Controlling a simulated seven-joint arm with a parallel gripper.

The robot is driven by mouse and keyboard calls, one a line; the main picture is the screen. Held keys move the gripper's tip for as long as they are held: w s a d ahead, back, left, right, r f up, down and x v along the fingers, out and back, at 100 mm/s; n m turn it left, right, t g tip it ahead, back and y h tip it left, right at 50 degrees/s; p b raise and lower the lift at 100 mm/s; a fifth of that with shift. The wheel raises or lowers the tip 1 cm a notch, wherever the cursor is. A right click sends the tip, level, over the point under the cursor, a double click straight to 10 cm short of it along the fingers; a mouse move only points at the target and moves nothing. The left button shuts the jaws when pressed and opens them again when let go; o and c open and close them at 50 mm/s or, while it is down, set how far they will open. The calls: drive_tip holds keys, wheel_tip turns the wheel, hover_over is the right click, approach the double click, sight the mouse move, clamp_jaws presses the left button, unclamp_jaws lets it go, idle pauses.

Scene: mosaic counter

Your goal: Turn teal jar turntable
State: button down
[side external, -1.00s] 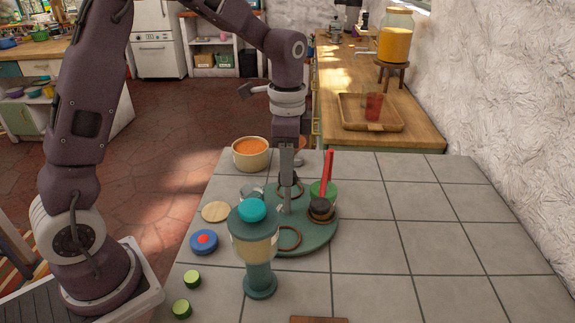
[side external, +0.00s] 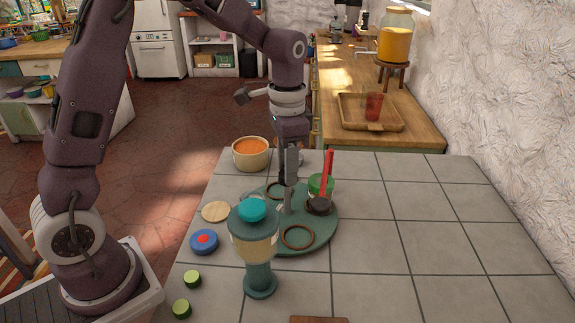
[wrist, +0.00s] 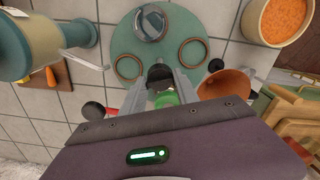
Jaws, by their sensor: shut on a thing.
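The teal round turntable (side external: 320,232) lies flat on the tiled counter; it also shows in the wrist view (wrist: 120,40). It has two empty brown rings, the front one (side external: 298,237) and a rear one. A green jar (side external: 320,185) stands at its right, with a dark round piece and a red stick in front of it. A clear glass jar (wrist: 151,22) is on the opposite side, mostly hidden in the side view. My gripper (side external: 287,207) points down at the turntable's middle. In the wrist view my fingers (wrist: 160,80) are shut on a dark central knob (wrist: 160,71).
A tall teal-lidded dispenser (side external: 254,236) stands close in front of the turntable. A bowl of orange food (side external: 250,154) is behind it. A wooden disc (side external: 216,211), a blue lid (side external: 204,242) and two green pieces lie at left. The counter's right side is clear.

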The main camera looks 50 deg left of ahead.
drive_tip(key=shift+w+r+n, duration=0.1)
drive_tip(key=shift+n, duration=6.9)
drive_tip(key=c, duration=1.2)
unclamp_jaws()
